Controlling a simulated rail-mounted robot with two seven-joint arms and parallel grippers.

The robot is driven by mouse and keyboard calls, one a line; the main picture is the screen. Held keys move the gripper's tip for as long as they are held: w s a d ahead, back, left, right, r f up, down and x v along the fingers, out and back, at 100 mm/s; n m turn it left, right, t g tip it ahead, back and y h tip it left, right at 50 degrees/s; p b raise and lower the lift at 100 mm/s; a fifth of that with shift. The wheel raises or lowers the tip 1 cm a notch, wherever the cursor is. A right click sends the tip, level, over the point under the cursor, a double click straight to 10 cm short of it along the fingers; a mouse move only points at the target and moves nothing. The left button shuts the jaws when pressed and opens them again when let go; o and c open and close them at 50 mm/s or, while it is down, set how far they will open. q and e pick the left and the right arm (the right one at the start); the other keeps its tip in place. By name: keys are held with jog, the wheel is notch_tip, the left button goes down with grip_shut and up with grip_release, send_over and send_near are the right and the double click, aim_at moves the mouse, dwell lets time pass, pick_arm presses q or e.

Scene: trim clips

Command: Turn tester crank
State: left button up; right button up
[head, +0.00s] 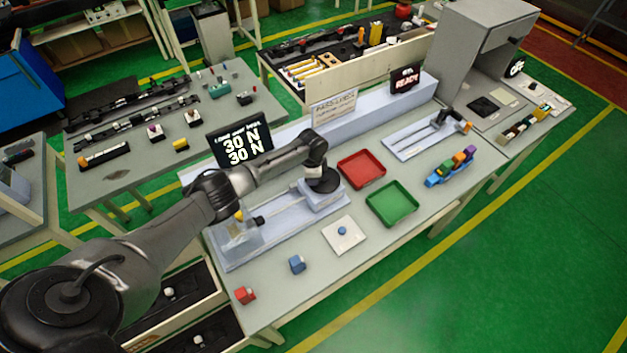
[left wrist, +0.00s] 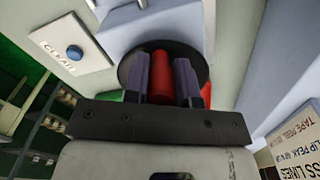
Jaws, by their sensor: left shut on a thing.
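The tester (head: 281,214) is a long pale-blue fixture on the near bench. Its crank is a black disc (head: 325,184) on a block at its right end, and the disc also shows in the left wrist view (left wrist: 128,72). A red upright handle (left wrist: 161,75) stands on the disc. My left gripper (head: 317,165) reaches down over the crank; its two dark fingers (left wrist: 163,82) are shut on the red handle. In the head view the gripper and arm hide the handle. A black display (head: 241,146) behind the tester reads 30 N on two lines. My right gripper is not in view.
A red tray (head: 361,168) and a green tray (head: 392,203) lie right of the crank. A white pad with a blue button (head: 342,231) sits in front. A blue block (head: 297,264) and red block (head: 245,295) lie near the front edge. A coloured clip row (head: 451,168) stands right.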

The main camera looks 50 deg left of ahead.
pick_arm(q)
jog(key=shift+w+a+m+b, duration=0.2)
jog(key=shift+a+m+b, duration=0.15)
jog(key=shift+m, duration=0.55)
jog(key=o, duration=0.9)
jog(key=shift+r, duration=0.3)
notch_tip(320, 180, up, 13)
jog(key=shift+r, duration=0.15)
dwell(0.3)
